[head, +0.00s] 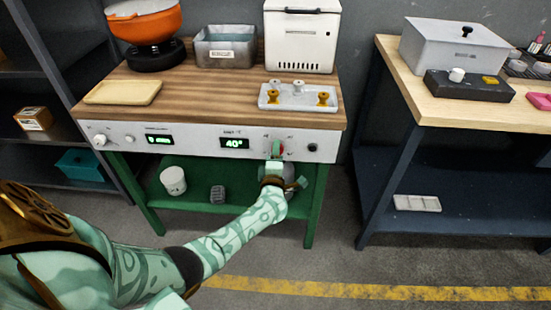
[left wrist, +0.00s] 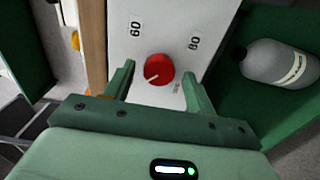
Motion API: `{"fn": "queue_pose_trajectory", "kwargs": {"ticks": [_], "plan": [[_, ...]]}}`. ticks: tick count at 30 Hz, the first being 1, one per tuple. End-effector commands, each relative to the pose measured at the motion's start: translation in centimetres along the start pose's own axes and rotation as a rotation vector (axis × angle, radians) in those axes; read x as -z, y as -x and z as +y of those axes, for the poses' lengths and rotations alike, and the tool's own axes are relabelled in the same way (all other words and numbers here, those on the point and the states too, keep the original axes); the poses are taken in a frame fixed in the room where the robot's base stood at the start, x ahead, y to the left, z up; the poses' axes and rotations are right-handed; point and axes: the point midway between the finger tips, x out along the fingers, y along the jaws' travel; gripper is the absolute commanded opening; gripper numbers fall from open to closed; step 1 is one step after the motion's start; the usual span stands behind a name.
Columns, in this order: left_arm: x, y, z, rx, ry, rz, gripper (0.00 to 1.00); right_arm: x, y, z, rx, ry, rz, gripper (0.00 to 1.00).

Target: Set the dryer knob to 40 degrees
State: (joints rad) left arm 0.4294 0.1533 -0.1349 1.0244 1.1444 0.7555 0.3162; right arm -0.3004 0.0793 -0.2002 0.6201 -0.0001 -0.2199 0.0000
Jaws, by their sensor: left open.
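The dryer's control panel (head: 215,140) is a white strip along the front edge of the wooden bench. Its green display (head: 234,143) reads 40°. The red dryer knob (head: 281,149) is at the right part of the panel, partly hidden by my left gripper (head: 276,152). In the left wrist view, the red knob (left wrist: 159,70) has a white pointer line and sits between the open fingers of my left gripper (left wrist: 160,85), with gaps on both sides. Labels 60 and 80 are printed beyond it. My right gripper is not in view.
On the bench stand an orange pot (head: 145,22), a metal bin (head: 226,46), a white box (head: 302,36) and a tray (head: 299,97) with small fittings. A black knob (head: 312,147) is right of the gripper. A grey bottle (left wrist: 280,66) lies on the green shelf below.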

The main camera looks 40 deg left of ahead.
Motion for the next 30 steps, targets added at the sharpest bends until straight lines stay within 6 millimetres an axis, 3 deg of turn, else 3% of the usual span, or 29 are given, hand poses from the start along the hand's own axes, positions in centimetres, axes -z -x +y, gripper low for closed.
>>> {"fn": "queue_pose_trajectory", "kwargs": {"ticks": [5,12,18,24,30], "plan": [[0.0,2.7,0.4,0.001,0.002,-0.001,0.55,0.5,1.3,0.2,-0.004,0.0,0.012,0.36],[-0.1,9.3,0.4,0.003,0.002,-0.002,0.55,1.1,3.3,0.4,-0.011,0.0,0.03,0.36],[0.0,13.8,0.2,0.003,0.001,-0.001,0.55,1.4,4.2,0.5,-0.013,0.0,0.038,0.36],[-0.1,15.9,0.0,0.002,0.0,-0.002,0.55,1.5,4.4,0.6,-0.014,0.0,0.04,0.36],[-0.1,16.2,-0.1,0.002,0.0,-0.001,0.55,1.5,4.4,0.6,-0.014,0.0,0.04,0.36]]}}
